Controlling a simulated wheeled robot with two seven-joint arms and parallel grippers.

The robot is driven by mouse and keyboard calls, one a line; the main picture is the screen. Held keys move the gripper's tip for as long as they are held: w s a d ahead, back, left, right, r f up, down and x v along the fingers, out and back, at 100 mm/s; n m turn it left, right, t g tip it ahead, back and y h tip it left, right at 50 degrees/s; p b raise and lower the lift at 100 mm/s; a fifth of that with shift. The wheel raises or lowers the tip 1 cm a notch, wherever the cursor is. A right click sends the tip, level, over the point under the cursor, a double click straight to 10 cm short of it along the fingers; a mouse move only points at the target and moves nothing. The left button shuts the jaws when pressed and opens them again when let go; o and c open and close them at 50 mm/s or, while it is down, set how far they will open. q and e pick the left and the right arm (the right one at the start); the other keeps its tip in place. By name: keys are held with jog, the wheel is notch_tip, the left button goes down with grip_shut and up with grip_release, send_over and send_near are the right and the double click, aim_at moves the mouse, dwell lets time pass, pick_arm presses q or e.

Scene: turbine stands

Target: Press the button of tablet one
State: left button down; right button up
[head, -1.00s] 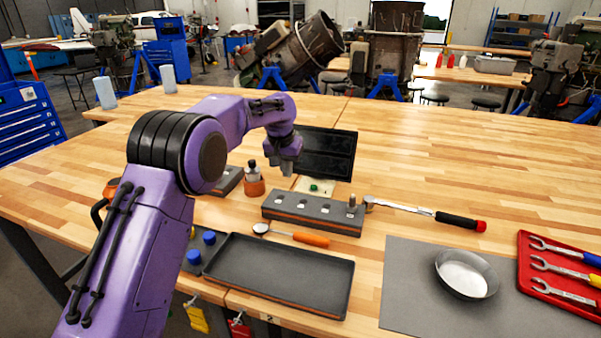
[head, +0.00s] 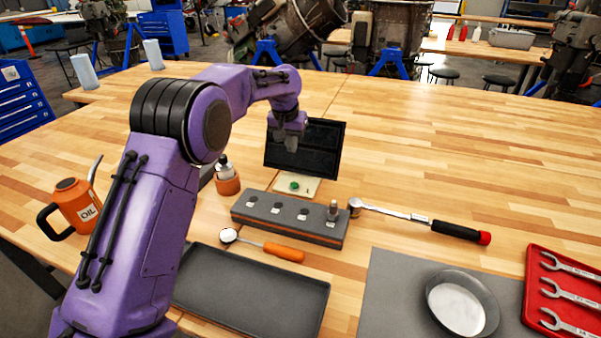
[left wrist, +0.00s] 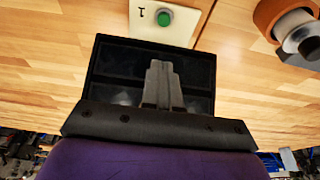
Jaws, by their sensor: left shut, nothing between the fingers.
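The tablet (head: 325,150) is a dark screen standing upright on the bench. In front of it lies a pale plate (head: 311,187) with a green button (head: 294,186). The left wrist view shows the green button (left wrist: 164,18) beside a mark like "1", and the dark tablet (left wrist: 110,70) behind my fingers. My left gripper (head: 291,146) is shut and empty, in front of the tablet's left part and above the button, apart from it. It also shows in the left wrist view (left wrist: 161,68). My right gripper is not in view.
A grey block with several holes (head: 290,217) lies in front of the plate. An orange-based bottle (head: 228,181) stands to its left. A ratchet (head: 430,222), an orange-handled tool (head: 270,247), a dark tray (head: 250,290) and an orange oil can (head: 75,207) lie around. The bench's right rear is clear.

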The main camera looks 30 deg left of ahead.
pick_arm(q)
jog(key=s+r, duration=0.1)
jog(key=s, duration=0.1)
jog(key=p, duration=0.2)
send_over(294, 183)
jog(key=s, duration=0.1)
notch_tip(294, 183, down, 7)
jog(key=f+p, duration=0.1)
jog(key=f, duration=0.2)
jog(key=f+p, duration=0.1)
jog(key=f, duration=0.2)
jog(key=shift+w+d+f, duration=0.1)
jog(key=shift+d+f, duration=0.1)
jog(key=shift+f, duration=0.3)
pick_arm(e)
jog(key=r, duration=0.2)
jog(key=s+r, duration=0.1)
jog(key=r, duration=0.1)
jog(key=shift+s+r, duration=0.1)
